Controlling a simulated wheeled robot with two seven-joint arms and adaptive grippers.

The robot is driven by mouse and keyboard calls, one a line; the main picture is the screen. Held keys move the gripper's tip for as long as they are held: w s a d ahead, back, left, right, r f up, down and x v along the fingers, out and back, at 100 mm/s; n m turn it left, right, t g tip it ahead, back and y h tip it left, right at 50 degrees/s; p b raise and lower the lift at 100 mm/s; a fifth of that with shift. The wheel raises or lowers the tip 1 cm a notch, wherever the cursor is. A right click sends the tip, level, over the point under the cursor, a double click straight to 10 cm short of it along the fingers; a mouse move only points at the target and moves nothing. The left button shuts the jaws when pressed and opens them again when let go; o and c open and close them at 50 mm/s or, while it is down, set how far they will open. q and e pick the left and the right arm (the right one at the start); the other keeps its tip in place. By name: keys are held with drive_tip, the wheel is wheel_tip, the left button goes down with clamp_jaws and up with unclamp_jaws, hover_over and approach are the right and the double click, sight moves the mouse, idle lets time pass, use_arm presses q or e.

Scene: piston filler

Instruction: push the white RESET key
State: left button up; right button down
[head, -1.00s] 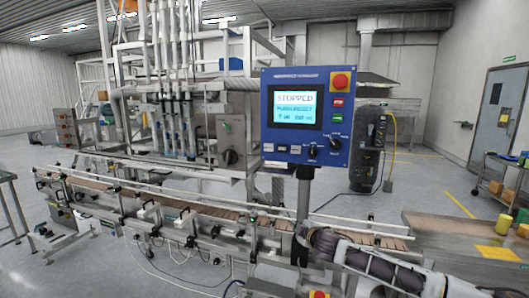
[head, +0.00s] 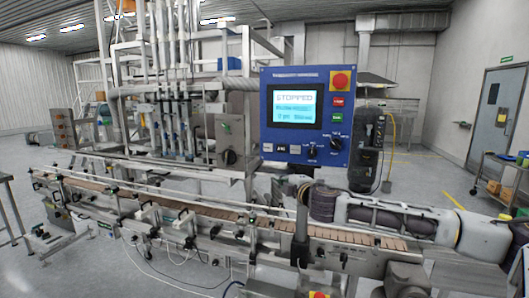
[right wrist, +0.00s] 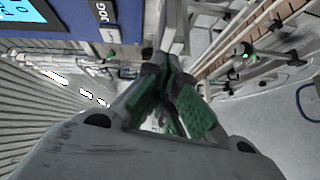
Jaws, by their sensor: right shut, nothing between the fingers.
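The white RESET key (head: 267,148) is at the lower left of the blue control panel (head: 350,110), left of the black JOG key (head: 281,149). In the right wrist view the RESET key (right wrist: 109,35) shows at the upper left beside the JOG key (right wrist: 102,11), on the panel's edge. My right gripper (head: 288,182) is below the panel's lower edge, beneath the keys and apart from them. Its fingers (right wrist: 170,70) are shut with nothing between them, green pads close together. My left gripper is not in view.
The panel's screen (head: 295,107) reads STOPPED. A red emergency button (head: 340,81) and rotary knobs (head: 335,144) are also on the panel. The conveyor (head: 200,205) runs below, with filler pipes behind. The space before the panel's face looks clear.

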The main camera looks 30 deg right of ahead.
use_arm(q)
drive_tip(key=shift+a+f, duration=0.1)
use_arm(e)
drive_tip(key=s+a+r+n+t+y, duration=0.1)
drive_tip(key=a+r+n, duration=0.1)
drive_tip(key=r, duration=0.6)
drive_tip(key=shift+s+a+n, duration=0.2)
drive_tip(key=shift+a+n, duration=0.1)
drive_tip(key=shift+a, duration=0.35)
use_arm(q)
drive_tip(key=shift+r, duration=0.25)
use_arm(e)
drive_tip(key=shift+w, duration=0.1)
drive_tip(key=p, duration=1.1)
approach(268, 147)
drive_tip(key=shift+w+a, duration=2.1)
drive_tip(key=shift+a, duration=0.25)
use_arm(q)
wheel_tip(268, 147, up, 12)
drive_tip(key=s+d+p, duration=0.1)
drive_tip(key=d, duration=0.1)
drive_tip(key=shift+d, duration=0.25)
use_arm(e)
drive_tip(key=shift+w+d+f, duration=0.15)
drive_tip(key=shift+w+d, duration=1.25)
drive_tip(key=shift+d, duration=0.1)
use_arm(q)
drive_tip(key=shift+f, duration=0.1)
